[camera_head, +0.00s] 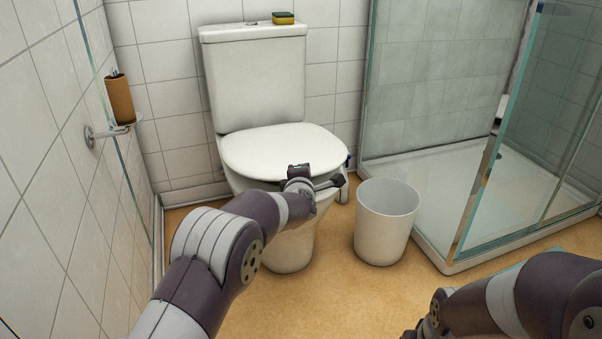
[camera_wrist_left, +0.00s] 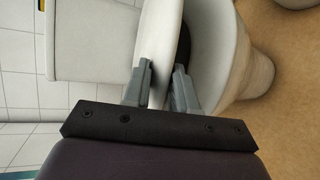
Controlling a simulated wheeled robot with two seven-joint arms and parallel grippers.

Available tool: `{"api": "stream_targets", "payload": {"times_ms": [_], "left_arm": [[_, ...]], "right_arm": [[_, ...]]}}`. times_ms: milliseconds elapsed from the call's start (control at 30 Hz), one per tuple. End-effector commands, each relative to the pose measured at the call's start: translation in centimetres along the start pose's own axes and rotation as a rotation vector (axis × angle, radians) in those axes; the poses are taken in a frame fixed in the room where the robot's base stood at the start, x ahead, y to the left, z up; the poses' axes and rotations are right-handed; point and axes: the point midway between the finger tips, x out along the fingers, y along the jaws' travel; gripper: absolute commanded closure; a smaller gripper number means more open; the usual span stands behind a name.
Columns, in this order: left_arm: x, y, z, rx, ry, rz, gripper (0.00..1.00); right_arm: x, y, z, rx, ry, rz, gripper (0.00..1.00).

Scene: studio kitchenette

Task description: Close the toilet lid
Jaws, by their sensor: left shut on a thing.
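The white toilet (camera_head: 290,245) stands against the back wall. Its lid (camera_head: 275,150) lies low and almost flat over the bowl. In the left wrist view the lid edge (camera_wrist_left: 164,35) shows side-on, with a dark gap between it and the bowl (camera_wrist_left: 225,60). My left gripper (camera_head: 312,180) is at the front edge of the lid. In the left wrist view its fingers (camera_wrist_left: 163,85) are on either side of the lid edge, shut on it. Part of my right arm shows at the lower right of the head view; its gripper is out of view.
A white bin (camera_head: 386,222) stands close to the right of the toilet. A glass shower with a white tray (camera_head: 450,215) is further right. A paper holder with a brown roll (camera_head: 121,100) is on the left wall. A sponge (camera_head: 283,18) lies on the cistern (camera_head: 254,80).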

Motion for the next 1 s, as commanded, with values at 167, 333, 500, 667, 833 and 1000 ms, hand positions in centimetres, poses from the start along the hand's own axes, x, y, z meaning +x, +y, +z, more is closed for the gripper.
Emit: {"api": "stream_targets", "payload": {"times_ms": [167, 333, 500, 667, 833, 1000], "left_arm": [[0.6, -2.6, -0.5, -0.003, 0.002, -0.005, 1.00], [0.7, -3.0, -0.6, -0.003, 0.002, -0.004, 1.00], [0.7, -2.9, -0.6, -0.003, 0.003, -0.003, 1.00], [0.7, -2.8, -0.6, -0.003, 0.003, -0.002, 1.00], [0.7, -2.8, -0.6, -0.002, 0.003, 0.000, 0.55], [0.6, -2.6, -0.5, -0.002, 0.002, 0.002, 0.55]], "right_arm": [[2.1, 0.0, 0.2, 0.000, 0.000, 0.000, 0.13], [2.5, 0.0, 0.3, 0.000, 0.000, 0.000, 0.13], [2.4, 0.0, 0.3, 0.000, 0.000, 0.000, 0.13], [2.4, 0.0, 0.3, 0.000, 0.000, 0.000, 0.13], [2.4, 0.0, 0.3, 0.000, 0.000, 0.000, 0.13], [2.4, 0.0, 0.3, 0.000, 0.000, 0.000, 0.13]]}}
